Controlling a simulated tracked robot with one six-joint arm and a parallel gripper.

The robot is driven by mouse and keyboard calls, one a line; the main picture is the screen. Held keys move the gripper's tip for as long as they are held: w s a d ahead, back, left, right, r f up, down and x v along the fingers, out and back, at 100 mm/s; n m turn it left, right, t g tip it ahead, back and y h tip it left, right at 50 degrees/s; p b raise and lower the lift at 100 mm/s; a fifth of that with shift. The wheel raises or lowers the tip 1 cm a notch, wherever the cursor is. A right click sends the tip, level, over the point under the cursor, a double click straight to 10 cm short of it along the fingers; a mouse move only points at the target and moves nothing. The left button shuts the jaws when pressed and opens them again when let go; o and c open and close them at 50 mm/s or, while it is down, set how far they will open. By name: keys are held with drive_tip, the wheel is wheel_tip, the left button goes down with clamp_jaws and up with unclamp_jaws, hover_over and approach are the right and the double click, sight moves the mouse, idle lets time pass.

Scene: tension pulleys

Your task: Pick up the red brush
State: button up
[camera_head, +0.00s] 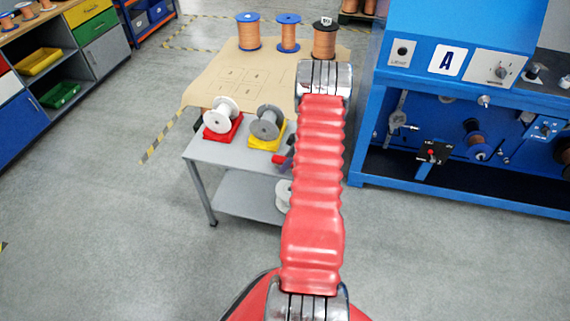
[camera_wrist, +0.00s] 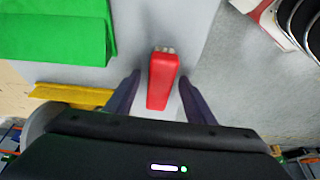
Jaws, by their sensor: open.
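The red brush (camera_wrist: 163,85) lies on the grey tabletop in the wrist view, with pale bristles at its far end. My gripper (camera_wrist: 160,77) is open, with one dark finger on each side of the brush and a visible gap on both sides. I cannot tell how high the fingers are above the table. In the head view, a small red piece (camera_head: 279,159) that looks like the brush shows at the table's front edge, beside my arm. My arm hides most of the area around it.
A green block (camera_wrist: 55,30) is near my gripper. A blue machine (camera_head: 455,95) stands right.

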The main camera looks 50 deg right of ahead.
drive_tip(key=shift+c, duration=0.5)
drive_tip(key=c, duration=1)
drive_tip(key=shift+c, duration=0.2)
wheel_tip(320, 180, up, 10)
drive_tip(key=shift+r, duration=0.1)
